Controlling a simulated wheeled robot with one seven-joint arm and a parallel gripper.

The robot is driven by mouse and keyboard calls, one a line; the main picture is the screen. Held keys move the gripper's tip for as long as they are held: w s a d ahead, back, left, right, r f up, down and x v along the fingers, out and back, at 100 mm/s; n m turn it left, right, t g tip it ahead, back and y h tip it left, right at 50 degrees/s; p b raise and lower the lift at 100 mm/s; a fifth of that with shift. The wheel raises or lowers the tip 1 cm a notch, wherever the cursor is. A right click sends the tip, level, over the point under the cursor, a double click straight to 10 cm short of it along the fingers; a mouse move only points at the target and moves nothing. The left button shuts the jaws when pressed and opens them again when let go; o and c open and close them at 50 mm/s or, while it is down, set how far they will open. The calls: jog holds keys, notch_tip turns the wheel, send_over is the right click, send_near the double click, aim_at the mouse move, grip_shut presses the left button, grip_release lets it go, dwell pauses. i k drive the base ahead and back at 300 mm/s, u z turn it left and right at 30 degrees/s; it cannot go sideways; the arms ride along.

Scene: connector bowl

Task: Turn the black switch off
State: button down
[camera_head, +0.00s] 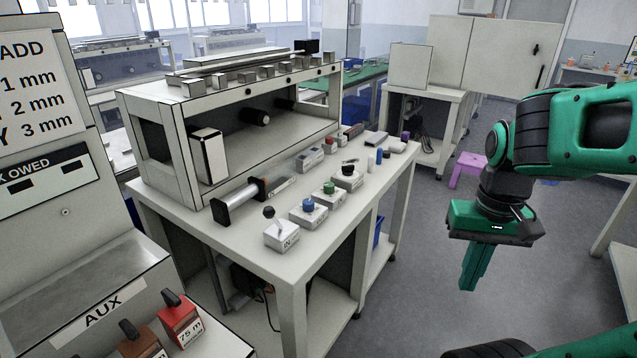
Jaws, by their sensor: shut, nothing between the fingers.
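My gripper (472,284) is green, points down and is shut and empty. It hangs over the floor to the right of the white workbench (385,200), apart from everything on it. A white box with a black-tipped lever (269,212) stands at the bench's near corner; its lever leans to the left. Farther back on the bench is a white box with a wide black knob (348,169). I cannot tell which of these is the black switch, or its on or off setting.
Between them are boxes with a blue knob (308,206) and a green knob (329,187). A metal-framed machine (222,110) stands behind. A purple stool (466,165) is on the floor.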

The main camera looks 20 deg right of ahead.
aim_at(348, 170)
jog(key=z, duration=0.75)
jog(key=i, duration=0.95)
jog(key=u, duration=0.85)
